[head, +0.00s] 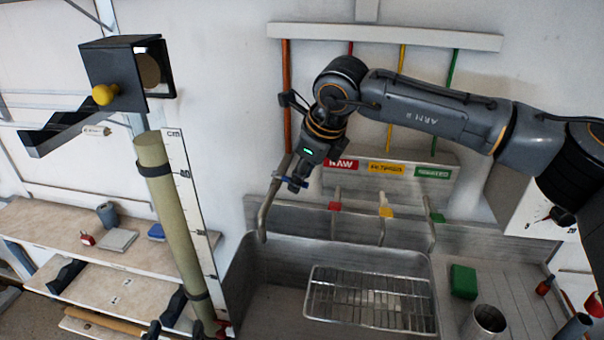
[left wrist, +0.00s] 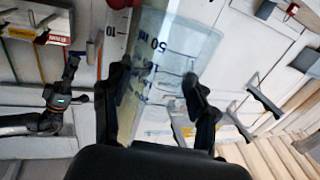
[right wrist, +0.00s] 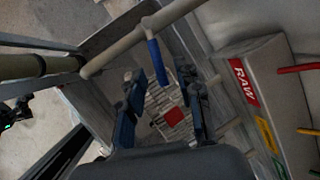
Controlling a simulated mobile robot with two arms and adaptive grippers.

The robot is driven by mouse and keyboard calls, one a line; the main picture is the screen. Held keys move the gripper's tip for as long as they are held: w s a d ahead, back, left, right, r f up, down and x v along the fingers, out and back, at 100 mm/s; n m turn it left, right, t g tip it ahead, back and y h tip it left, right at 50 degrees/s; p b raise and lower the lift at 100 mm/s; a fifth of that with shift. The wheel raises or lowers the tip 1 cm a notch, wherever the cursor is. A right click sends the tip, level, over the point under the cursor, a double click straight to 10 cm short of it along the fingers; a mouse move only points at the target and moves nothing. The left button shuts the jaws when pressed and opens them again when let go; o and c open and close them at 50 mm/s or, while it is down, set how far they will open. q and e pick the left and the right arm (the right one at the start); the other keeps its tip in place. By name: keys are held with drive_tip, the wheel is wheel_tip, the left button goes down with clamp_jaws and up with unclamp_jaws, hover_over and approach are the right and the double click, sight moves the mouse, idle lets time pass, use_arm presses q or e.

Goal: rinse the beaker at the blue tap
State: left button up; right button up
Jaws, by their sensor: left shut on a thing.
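The beaker (left wrist: 172,50) is clear, with dark graduation marks. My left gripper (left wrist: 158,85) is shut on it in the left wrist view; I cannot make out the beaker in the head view. The blue tap's lever (head: 293,183) is at the left of the sink, and its bent grey spout (head: 264,218) points down over the sink's left side. My right gripper (head: 303,170) is at this lever. In the right wrist view the lever (right wrist: 158,62) lies between the parted fingertips of my right gripper (right wrist: 162,88). I cannot tell whether they touch it.
The steel sink (head: 345,255) holds a wire rack (head: 370,300). Red (head: 335,206), yellow (head: 386,212) and green (head: 437,217) taps stand to the right. A green block (head: 463,282) and metal cup (head: 484,320) are on the drainboard. A tall tube (head: 170,215) stands left of the sink.

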drive_tip(key=v, duration=1.2)
drive_tip(key=shift+f, duration=0.1)
